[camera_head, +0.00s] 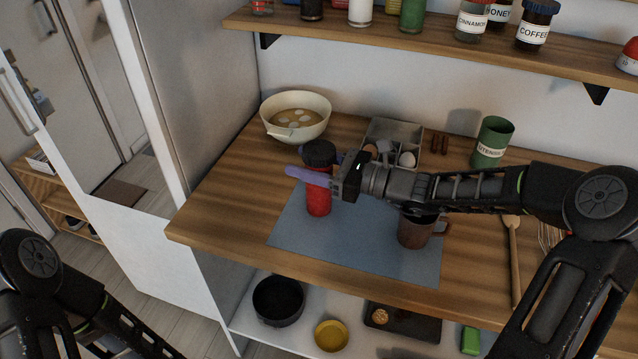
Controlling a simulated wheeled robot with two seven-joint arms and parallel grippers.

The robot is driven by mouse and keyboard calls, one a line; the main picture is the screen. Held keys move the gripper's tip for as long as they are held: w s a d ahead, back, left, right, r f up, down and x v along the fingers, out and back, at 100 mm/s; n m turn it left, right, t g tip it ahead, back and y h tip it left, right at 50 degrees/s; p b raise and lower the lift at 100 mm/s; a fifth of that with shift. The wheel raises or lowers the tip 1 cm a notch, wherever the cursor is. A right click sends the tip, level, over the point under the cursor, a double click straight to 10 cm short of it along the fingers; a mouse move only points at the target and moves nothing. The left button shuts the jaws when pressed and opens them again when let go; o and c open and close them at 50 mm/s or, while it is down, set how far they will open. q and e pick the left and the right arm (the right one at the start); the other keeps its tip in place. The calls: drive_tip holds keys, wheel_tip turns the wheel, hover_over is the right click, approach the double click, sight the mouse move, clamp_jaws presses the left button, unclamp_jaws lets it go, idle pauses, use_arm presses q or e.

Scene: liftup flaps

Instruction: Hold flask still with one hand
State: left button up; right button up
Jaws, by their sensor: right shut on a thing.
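The red flask (318,200) with a black cap stands upright on the blue-grey mat (360,245) on the wooden counter. My right gripper (312,168) comes in from the right and is shut on the flask just below its cap. One purple finger lies across the front of the flask; the other is mostly hidden behind it. My left arm shows at the lower left, but its gripper is out of the picture.
A brown mug (416,232) stands on the mat under my right forearm. A bowl (296,117), a grey tray with eggs (398,132) and a green utensil holder (491,143) stand behind. A wooden spoon (513,260) lies right. A jar shelf (430,42) hangs above.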

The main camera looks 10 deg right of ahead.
clamp_jaws()
drive_tip(key=shift+r, duration=0.1)
idle(0.3)
wheel_tip(320, 180, up, 10)
idle(0.5)
idle(0.6)
